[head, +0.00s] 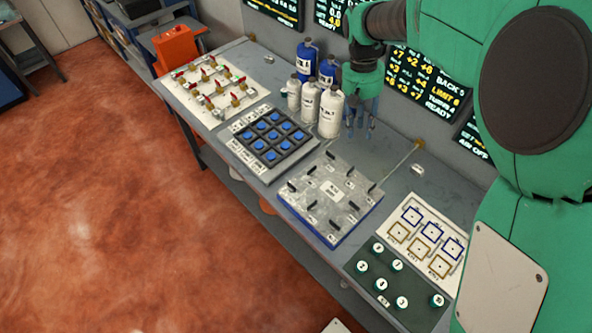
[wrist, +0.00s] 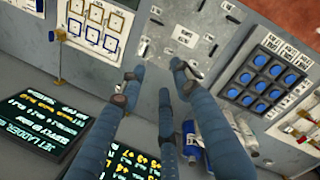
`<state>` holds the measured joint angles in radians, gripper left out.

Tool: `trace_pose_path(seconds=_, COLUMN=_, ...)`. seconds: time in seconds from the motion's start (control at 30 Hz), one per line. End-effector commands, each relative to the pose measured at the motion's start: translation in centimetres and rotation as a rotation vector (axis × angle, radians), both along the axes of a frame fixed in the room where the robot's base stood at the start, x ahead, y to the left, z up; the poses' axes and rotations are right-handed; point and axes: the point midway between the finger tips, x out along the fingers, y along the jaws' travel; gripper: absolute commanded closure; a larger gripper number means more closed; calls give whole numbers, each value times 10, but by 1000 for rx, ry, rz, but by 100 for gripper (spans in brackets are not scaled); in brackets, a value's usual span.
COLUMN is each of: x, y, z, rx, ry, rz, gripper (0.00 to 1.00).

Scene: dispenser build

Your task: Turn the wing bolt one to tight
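The metal plate with wing bolts (head: 333,190) sits on a blue-edged block on the bench, in the middle of the head view. Several dark wing bolts stand on it with small labels, too small to read, so I cannot tell which is number one. The plate also shows at the top of the wrist view (wrist: 185,35), upside down. My gripper (head: 360,131) hangs fingers-down above the back of the bench, behind the plate and right of the white bottles. In the wrist view its blue fingers (wrist: 155,80) are spread apart with nothing between them. It appears clear of the bolts.
White bottles (head: 330,110) and blue bottles (head: 306,60) stand close left of my gripper. A blue-button pad (head: 270,137) lies left of the plate. A thin rod (head: 400,160) is behind it. A card with squares (head: 425,238) and a green board with round knobs (head: 405,302) lie right.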

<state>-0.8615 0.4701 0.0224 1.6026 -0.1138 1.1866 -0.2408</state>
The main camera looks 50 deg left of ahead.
Motion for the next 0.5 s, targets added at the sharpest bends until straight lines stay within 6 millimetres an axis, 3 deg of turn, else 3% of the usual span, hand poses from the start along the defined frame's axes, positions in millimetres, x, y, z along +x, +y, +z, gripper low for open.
trace_pose_path(seconds=0.1, x=-15, y=36, z=-21, rx=-33, ry=21, rz=64, gripper=68)
trace_pose_path(seconds=0.5, x=-81, y=140, z=-102, rx=-138, ry=78, rz=267, gripper=68)
